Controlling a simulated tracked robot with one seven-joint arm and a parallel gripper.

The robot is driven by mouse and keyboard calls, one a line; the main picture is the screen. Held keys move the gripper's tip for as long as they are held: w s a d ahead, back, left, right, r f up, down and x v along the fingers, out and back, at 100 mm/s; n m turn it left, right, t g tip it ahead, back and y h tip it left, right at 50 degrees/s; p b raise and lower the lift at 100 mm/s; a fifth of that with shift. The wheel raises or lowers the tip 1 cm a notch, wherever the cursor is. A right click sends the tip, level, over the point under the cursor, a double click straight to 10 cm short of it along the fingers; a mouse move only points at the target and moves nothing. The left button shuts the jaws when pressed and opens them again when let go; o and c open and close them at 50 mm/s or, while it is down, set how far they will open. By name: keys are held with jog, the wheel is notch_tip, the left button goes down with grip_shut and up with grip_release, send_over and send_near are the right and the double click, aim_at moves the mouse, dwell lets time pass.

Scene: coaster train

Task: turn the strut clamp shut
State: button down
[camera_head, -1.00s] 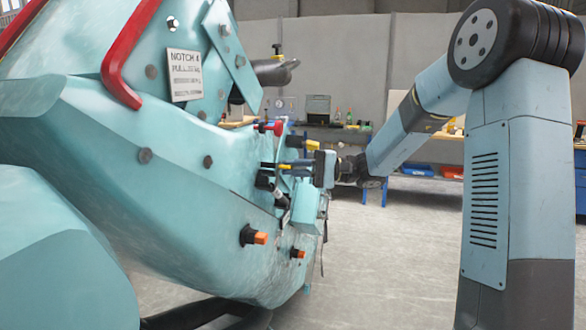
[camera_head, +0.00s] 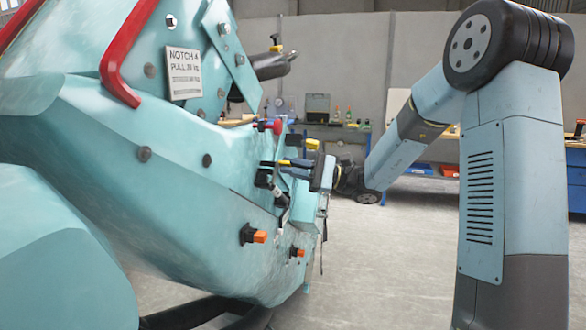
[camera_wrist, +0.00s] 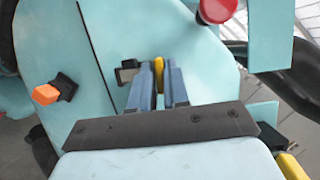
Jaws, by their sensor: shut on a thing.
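The strut clamp's yellow lever (camera_wrist: 159,75) stands between the two blue fingers of my gripper (camera_wrist: 158,88) in the wrist view. My gripper is shut on it, against the teal side of the coaster car. In the head view my gripper (camera_head: 284,167) reaches the car's far side from the right, and the lever is mostly hidden by the fingers. A dark block with a pale face (camera_wrist: 127,73) sits just left of the fingers in the wrist view. I cannot tell how far the clamp is turned.
An orange-tipped black knob (camera_wrist: 46,93) is left of my gripper and a red knob (camera_wrist: 216,10) is above right. Another yellow handle (camera_wrist: 290,166) shows at lower right. The teal car body (camera_head: 150,200) fills the left. A workbench (camera_head: 420,178) stands behind; the floor between is clear.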

jog(key=shift+a, duration=0.1)
jog(key=c, duration=1.2)
grip_release()
jog(key=v, duration=1.3)
jog(key=shift+d+f, duration=0.15)
jog(key=shift+d, duration=0.25)
